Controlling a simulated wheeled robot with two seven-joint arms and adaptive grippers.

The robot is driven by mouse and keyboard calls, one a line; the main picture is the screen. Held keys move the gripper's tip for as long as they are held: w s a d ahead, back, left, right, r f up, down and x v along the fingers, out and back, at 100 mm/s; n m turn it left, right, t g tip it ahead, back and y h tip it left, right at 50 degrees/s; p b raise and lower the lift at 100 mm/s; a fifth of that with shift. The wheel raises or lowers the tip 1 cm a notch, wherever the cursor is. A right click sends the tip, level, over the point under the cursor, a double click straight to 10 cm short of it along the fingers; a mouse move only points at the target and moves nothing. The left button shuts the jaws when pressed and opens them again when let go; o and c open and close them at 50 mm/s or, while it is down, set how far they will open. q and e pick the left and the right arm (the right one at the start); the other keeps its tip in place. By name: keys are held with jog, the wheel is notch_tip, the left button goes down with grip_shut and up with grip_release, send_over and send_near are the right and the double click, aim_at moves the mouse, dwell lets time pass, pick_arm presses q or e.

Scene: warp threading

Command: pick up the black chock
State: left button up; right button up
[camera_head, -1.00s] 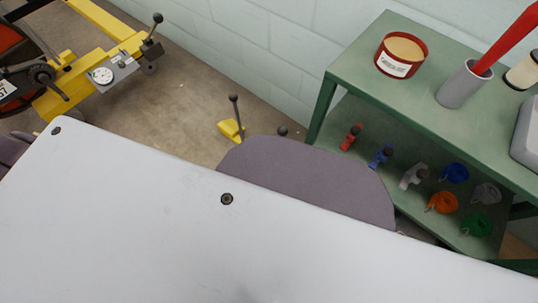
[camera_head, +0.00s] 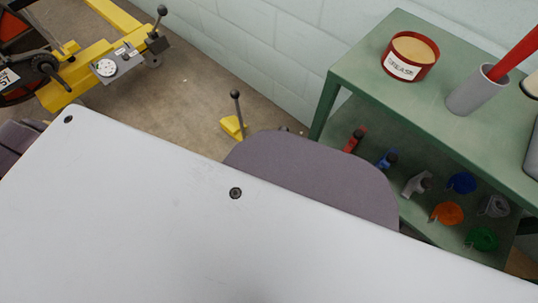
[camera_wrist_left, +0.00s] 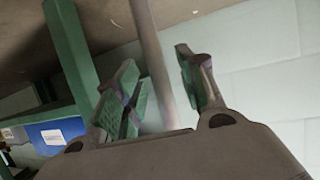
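I cannot make out the black chock for certain in either view. In the head view a yellow chock (camera_head: 233,126) with an upright dark handle and ball knob stands on the floor near the wall. A small dark knob (camera_head: 284,129) barely shows beside it, and whatever is under it is hidden. My left gripper (camera_wrist_left: 158,88) shows only in the left wrist view, with its two green-padded fingers apart. A brownish rod (camera_wrist_left: 153,45) appears between or behind the fingers; I cannot tell which, and they do not look closed on it. My right gripper is in neither view.
A green shelf unit (camera_head: 345,75) at right holds a red tin (camera_head: 410,57), a grey cup (camera_head: 473,92) and several coloured items below. A yellow wheeled machine (camera_head: 95,70) stands at far left. Bare floor (camera_head: 185,95) lies between. The wrist view shows a blue bin (camera_wrist_left: 57,137).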

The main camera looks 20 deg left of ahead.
pick_arm(q)
grip_shut()
jog(key=shift+w+r, duration=0.1)
dwell(0.4)
jog(key=shift+r, duration=0.1)
